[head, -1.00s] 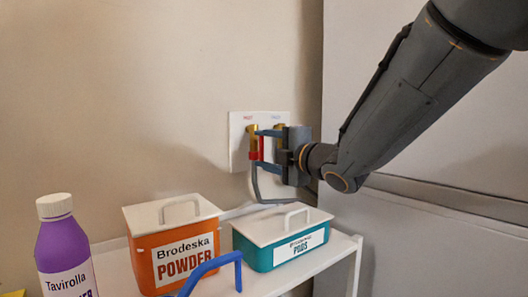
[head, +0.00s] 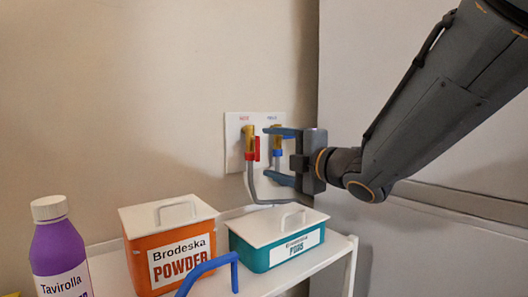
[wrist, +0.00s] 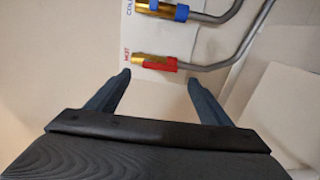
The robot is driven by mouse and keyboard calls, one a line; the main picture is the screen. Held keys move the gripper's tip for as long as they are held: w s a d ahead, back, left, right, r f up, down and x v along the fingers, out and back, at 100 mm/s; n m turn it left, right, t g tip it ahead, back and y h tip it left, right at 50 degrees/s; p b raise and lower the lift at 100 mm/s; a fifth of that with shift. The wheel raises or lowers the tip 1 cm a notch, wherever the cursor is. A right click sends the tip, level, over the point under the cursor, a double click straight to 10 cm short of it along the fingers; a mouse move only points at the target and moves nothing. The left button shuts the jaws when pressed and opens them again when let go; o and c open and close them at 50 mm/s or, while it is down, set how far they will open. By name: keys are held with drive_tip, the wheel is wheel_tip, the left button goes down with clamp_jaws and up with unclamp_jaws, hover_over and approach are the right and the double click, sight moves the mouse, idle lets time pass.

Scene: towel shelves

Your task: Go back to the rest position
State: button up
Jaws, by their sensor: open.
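My gripper (head: 268,154) is open and empty in front of the white wall plate (head: 233,150) with two brass taps. The red-collared hot tap (head: 248,142) is at the left of the plate in the head view, and the blue-collared cold tap (head: 277,144) is at the right, partly behind my fingers. In the wrist view my two fingers (wrist: 158,80) stand apart. The hot tap (wrist: 155,64) lies just beyond the space between their tips, and the cold tap (wrist: 165,9) is at the top edge. Nothing is held between the fingers.
Below, a white shelf (head: 333,249) holds a purple bottle (head: 60,250), an orange powder box (head: 170,245) and a teal pads box (head: 278,242). A blue handle (head: 212,268) rises in front. Grey hoses run from the taps. A grey panel stands at right.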

drive_tip(key=shift+v, duration=1.2)
